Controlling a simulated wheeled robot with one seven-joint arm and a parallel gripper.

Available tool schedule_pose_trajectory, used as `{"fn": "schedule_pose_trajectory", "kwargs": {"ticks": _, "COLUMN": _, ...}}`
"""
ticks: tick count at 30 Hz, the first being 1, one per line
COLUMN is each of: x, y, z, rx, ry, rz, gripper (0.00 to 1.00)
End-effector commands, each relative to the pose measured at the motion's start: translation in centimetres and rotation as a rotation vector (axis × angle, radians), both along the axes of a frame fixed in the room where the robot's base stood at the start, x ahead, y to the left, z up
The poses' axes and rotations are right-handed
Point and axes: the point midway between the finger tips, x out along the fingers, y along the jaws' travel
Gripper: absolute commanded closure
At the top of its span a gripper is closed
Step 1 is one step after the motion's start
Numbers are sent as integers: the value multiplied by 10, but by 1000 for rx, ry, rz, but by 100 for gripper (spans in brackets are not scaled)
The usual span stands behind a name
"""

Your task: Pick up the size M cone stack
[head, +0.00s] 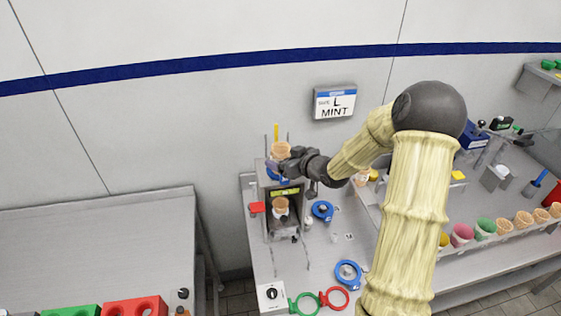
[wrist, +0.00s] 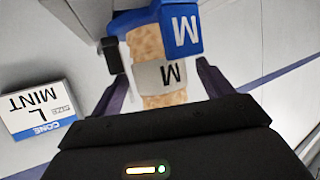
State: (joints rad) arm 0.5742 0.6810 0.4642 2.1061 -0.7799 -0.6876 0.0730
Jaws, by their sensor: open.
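The size M cone stack (head: 281,150) stands in the top of a grey dispenser at the back of the counter. In the wrist view the tan cones (wrist: 146,44) carry a white band (wrist: 152,77) marked M. A blue holder (wrist: 182,30) marked M is around the stack. My gripper (wrist: 165,75) is open, with one dark finger on each side of the banded stack. I cannot tell whether either finger touches it. In the head view my gripper (head: 288,167) reaches the stack from the right and partly hides the holder.
Another cone (head: 280,204) is inside the dispenser (head: 268,222) below. A sign (head: 335,102) reading L MINT is on the wall. Blue rings (head: 348,273) and several cones and cups (head: 486,228) are on the right. The left table (head: 110,235) is largely clear.

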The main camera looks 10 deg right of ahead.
Motion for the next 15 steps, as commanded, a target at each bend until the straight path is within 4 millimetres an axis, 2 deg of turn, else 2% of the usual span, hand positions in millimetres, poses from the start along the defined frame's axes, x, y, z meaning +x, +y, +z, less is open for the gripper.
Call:
{"fn": "schedule_pose_trajectory", "kwargs": {"ticks": 6, "x": 19, "y": 9, "z": -7, "rx": 1, "ry": 2, "rz": -2, "gripper": 21}}
{"fn": "schedule_pose_trajectory", "kwargs": {"ticks": 15, "x": 20, "y": 10, "z": -9, "rx": 0, "ry": 0, "rz": -1, "gripper": 21}}
